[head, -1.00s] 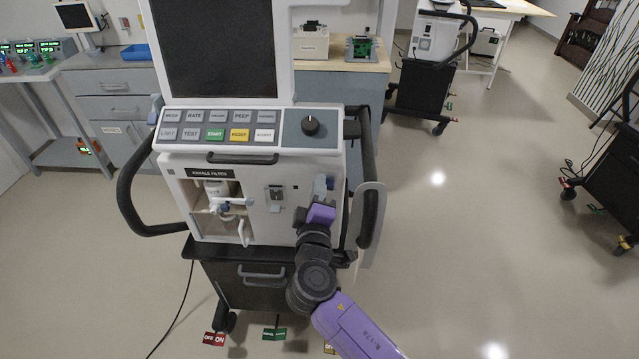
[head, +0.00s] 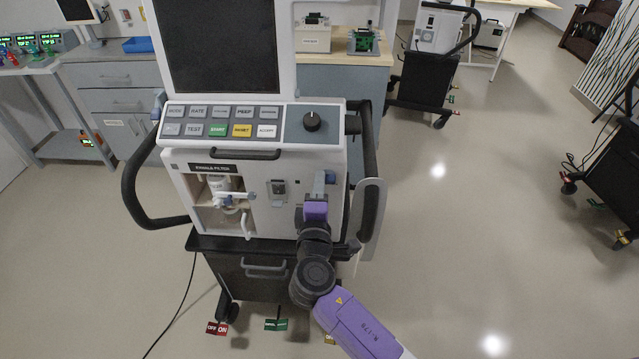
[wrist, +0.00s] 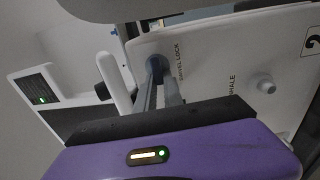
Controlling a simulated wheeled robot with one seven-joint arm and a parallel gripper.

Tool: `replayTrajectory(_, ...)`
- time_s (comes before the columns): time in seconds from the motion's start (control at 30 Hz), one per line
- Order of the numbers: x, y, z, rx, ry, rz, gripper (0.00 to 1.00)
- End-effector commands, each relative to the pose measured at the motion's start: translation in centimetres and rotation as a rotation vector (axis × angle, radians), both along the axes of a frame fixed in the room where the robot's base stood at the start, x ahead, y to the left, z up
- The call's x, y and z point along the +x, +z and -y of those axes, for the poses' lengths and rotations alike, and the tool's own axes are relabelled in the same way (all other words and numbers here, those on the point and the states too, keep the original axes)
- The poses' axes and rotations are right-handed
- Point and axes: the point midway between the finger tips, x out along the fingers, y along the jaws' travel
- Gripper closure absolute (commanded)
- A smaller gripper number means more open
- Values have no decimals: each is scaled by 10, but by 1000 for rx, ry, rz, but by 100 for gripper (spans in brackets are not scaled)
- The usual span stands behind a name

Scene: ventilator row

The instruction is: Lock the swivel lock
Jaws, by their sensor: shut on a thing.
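The ventilator (head: 330,160) stands in front of me, its front panel facing me. The swivel lock (head: 330,177) shows as a small blue part at the panel's upper right. My gripper (head: 318,182) reaches up to it from below, and its fingers cover part of the lock.
The exhale filter bay (head: 222,205) is open at the panel's left. Black side handles (head: 130,185) flank the ventilator.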

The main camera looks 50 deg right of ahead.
Motion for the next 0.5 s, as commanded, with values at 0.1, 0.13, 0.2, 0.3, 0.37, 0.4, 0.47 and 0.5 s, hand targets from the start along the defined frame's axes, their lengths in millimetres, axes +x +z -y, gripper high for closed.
replayTrajectory(0.1,0,-1,0,0,1,-2,100)
replayTrajectory(0.13,0,-1,0,0,1,-2,100)
replayTrajectory(0.2,0,-1,0,0,1,-2,78)
replayTrajectory(0.3,0,-1,0,0,1,-1,66)
replayTrajectory(0.37,0,-1,0,0,1,-1,66)
replayTrajectory(0.4,0,-1,0,0,0,-1,66)
replayTrajectory(0.47,0,-1,0,1,0,-1,66)
replayTrajectory(0.5,0,0,0,1,0,-1,66)
